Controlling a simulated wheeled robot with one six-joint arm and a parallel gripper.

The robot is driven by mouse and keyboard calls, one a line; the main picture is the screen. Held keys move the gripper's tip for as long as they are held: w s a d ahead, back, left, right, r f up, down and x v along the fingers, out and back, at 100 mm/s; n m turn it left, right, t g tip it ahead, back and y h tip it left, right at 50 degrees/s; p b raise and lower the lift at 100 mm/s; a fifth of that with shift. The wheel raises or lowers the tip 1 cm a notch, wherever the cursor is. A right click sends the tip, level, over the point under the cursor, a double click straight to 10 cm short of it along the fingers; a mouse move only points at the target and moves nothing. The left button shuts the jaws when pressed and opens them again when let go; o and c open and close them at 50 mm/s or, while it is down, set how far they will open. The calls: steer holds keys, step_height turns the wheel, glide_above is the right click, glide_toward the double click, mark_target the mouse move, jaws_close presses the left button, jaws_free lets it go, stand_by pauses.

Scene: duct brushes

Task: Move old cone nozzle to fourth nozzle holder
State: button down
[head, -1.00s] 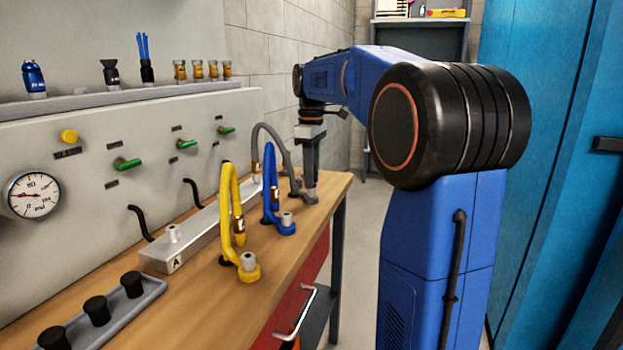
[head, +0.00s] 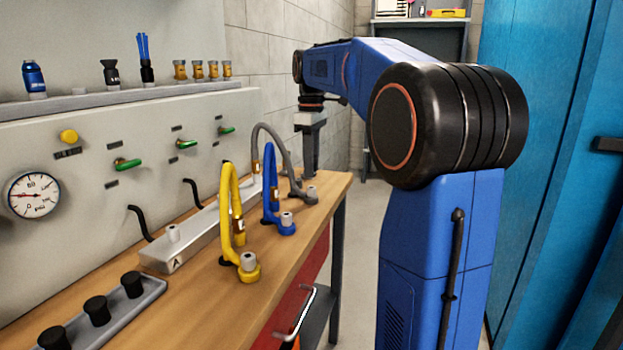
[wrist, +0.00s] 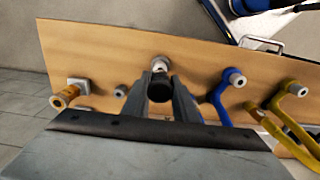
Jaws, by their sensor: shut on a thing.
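My gripper (head: 311,172) points down over the far end of the workbench, beside the grey hose (head: 270,130). In the wrist view my gripper (wrist: 160,98) is shut on a dark, round-ended piece, which I take to be the old cone nozzle (wrist: 160,90). A silver fitting (wrist: 160,64) shows just beyond it; I cannot tell whether they touch. The held piece cannot be made out in the head view.
The ledge also bears a blue-bristled brush (head: 146,60) and several amber nozzles (head: 197,70). Blue (head: 270,185) and yellow (head: 229,200) hoses stand on the bench (head: 210,290). A metal block (head: 160,258) and a tray of black caps (head: 152,288) lie nearer. Green valve handles (head: 127,165) project from the panel.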

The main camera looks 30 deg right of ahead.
steer(key=shift+r, duration=1.1)
steer(key=shift+r, duration=0.15)
